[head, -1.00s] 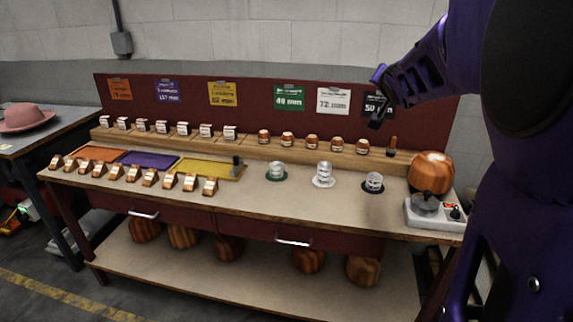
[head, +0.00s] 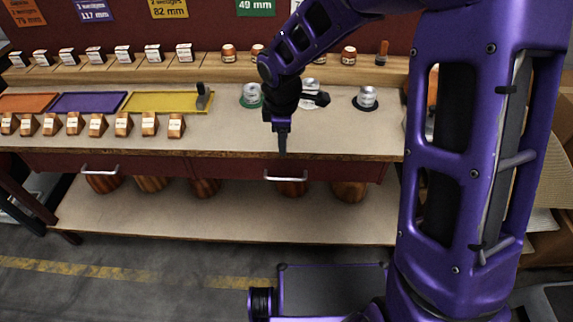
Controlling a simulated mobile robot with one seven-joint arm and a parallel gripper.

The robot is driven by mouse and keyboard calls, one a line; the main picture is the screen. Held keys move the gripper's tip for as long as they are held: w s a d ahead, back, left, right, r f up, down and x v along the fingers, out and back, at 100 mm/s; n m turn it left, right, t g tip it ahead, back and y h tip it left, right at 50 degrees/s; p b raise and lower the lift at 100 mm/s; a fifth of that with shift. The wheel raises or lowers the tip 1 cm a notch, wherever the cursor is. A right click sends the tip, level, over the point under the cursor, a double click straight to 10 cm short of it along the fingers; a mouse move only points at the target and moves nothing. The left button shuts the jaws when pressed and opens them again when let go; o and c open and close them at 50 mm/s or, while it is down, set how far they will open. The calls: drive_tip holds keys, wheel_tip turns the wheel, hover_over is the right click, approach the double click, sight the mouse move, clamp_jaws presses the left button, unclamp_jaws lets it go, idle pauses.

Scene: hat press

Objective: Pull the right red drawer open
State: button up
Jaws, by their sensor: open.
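The right red drawer (head: 345,172) sits under the tabletop and looks shut. Its silver bar handle (head: 286,178) is near the drawer's left part in the picture. My gripper (head: 283,150) is open and points down in front of the bench edge, just above the handle in the picture. I see the fingers nearly edge-on, so the gap between them is hard to make out. I cannot tell whether a finger touches the handle. The left red drawer (head: 150,166) with its own silver handle (head: 100,170) is also shut.
The bench top (head: 225,140) holds small wooden blocks (head: 149,124), a yellow tray (head: 160,102) and metal pieces on round bases, one at the right (head: 367,97). Round wooden forms (head: 349,190) stand on the lower shelf (head: 225,222).

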sight(283, 180)
drive_tip(key=w+f+b, duration=0.1)
drive_tip(key=f, duration=0.4)
drive_tip(key=w+f+b, duration=0.1)
drive_tip(key=f, duration=0.5)
drive_tip(key=w+f+b, duration=0.1)
drive_tip(key=f+b, duration=0.1)
drive_tip(key=f, duration=0.4)
drive_tip(key=shift+a+f, duration=0.1)
clamp_jaws()
idle(0.9)
